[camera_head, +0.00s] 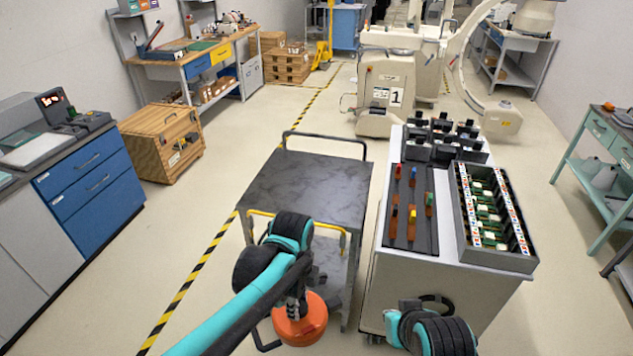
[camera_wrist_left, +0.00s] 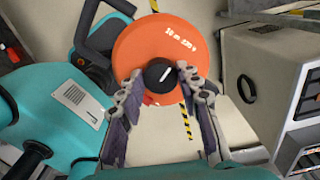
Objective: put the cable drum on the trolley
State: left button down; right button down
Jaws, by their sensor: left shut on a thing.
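The cable drum (camera_head: 302,326) is a round orange disc with a black knob in its middle. It hangs in the air low in the head view, in front of the trolley's near end. My left gripper (camera_head: 294,303) is shut on the drum at its knob. In the left wrist view the fingers (camera_wrist_left: 160,84) close in on the knob of the drum (camera_wrist_left: 150,45), and white lettering shows on its face. The trolley (camera_head: 308,185) has a bare dark top, a far push handle and a yellow bar at the near end. My right gripper is out of view; part of my right arm shows at the bottom.
Right of the trolley stands a white cart (camera_head: 430,290) topped with black holders, a dark tool tray (camera_head: 411,250) and a grey bin of circuit boards (camera_head: 500,258). A wooden crate (camera_head: 165,140) and blue-drawer cabinet (camera_head: 92,185) stand left. Open floor lies between cabinet and trolley.

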aim_at(299, 189)
jog(key=i+j+z, duration=0.2)
jog(key=i, duration=0.45)
jog(key=i+j+z, duration=0.2)
jog(key=i+j, duration=0.3)
jog(key=i+j+z, duration=0.2)
jog(key=i+j, duration=0.35)
jog(key=i, duration=0.15)
